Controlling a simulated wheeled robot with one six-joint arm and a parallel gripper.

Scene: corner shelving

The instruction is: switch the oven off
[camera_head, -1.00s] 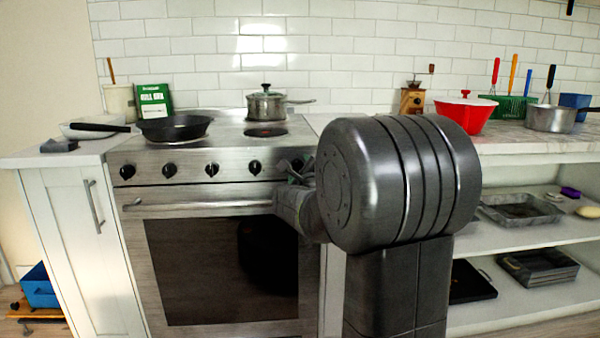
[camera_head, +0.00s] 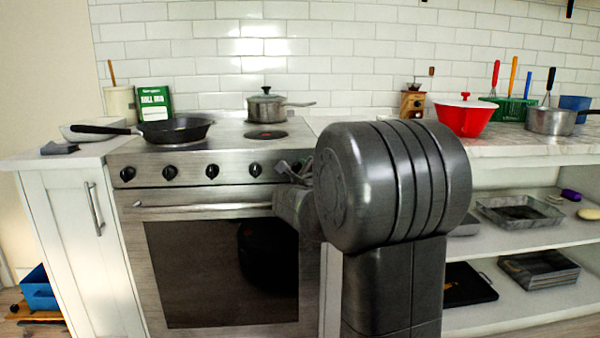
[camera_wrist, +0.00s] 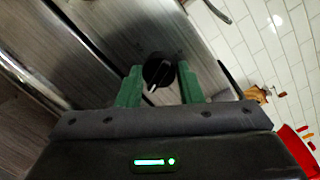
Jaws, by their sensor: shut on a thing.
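The steel oven (camera_head: 225,265) stands under the hob, its door shut. Black knobs (camera_head: 212,171) line its front panel, and four show clear of my arm. My gripper (camera_head: 294,172) is at the right end of this panel, partly hidden behind my arm in the head view. In the wrist view, the green fingers of my gripper (camera_wrist: 160,82) stand on either side of a black knob (camera_wrist: 158,70) with a pale pointer line, shut on it. The pointer lies slanted in that view. The knob's setting is too small to read.
A frying pan (camera_head: 176,130) and a lidded pot (camera_head: 266,106) stand on the hob. The oven door handle (camera_head: 200,211) runs just below the knobs. A red pot (camera_head: 464,116) stands on the right counter, above open shelves with trays (camera_head: 519,211).

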